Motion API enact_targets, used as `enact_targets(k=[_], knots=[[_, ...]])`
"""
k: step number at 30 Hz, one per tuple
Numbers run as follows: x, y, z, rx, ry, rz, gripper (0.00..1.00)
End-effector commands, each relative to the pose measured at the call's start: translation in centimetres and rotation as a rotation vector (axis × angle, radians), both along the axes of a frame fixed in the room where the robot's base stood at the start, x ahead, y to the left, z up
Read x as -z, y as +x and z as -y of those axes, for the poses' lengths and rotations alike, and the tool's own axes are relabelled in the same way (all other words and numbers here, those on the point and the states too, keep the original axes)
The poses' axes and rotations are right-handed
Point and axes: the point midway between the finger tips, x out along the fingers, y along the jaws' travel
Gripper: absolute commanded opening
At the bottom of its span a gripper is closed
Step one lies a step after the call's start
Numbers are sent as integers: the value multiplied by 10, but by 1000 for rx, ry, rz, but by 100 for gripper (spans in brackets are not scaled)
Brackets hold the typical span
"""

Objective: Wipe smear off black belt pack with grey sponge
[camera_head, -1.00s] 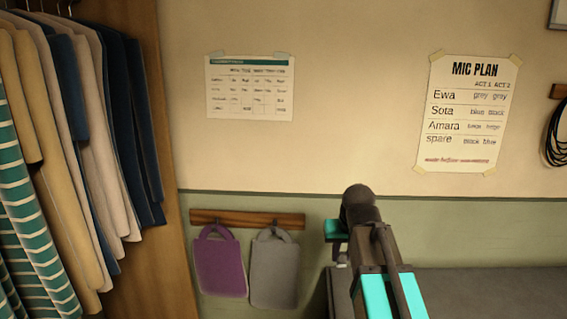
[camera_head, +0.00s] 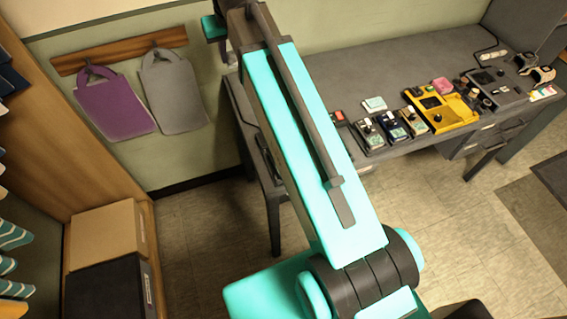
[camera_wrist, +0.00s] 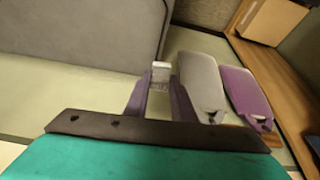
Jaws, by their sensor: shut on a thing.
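My gripper (camera_wrist: 160,82) shows in the wrist view, its two fingers shut on a small pale grey block, which looks like the grey sponge (camera_wrist: 160,70). On the desk at the right of the head view stand several small packs: a dark one (camera_head: 368,135), a bluish one (camera_head: 391,125) and a tan one (camera_head: 412,121). A dark unit (camera_head: 430,103) sits in a yellow tray (camera_head: 459,113). I cannot tell which is the black belt pack, and no smear is discernible. The held block is apart from the packs.
The grey desk (camera_head: 340,75) also bears a pink block (camera_head: 442,85), a pale block (camera_head: 375,104) and a dark device (camera_head: 495,88). Purple (camera_head: 113,106) and grey (camera_head: 173,95) bags hang on the wall. Boxes (camera_head: 105,235) stand lower left. Floor before the desk is clear.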

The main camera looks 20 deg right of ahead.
Motion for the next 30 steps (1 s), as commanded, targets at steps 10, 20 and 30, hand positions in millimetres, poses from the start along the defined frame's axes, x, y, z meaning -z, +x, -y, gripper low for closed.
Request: enact_targets(k=[10, 20, 30], knots=[[24, -19, 0, 0, 0, -3, 5], [61, -49, 0, 0, 0, -3, 5], [67, -52, 0, 0, 0, -4, 5]])
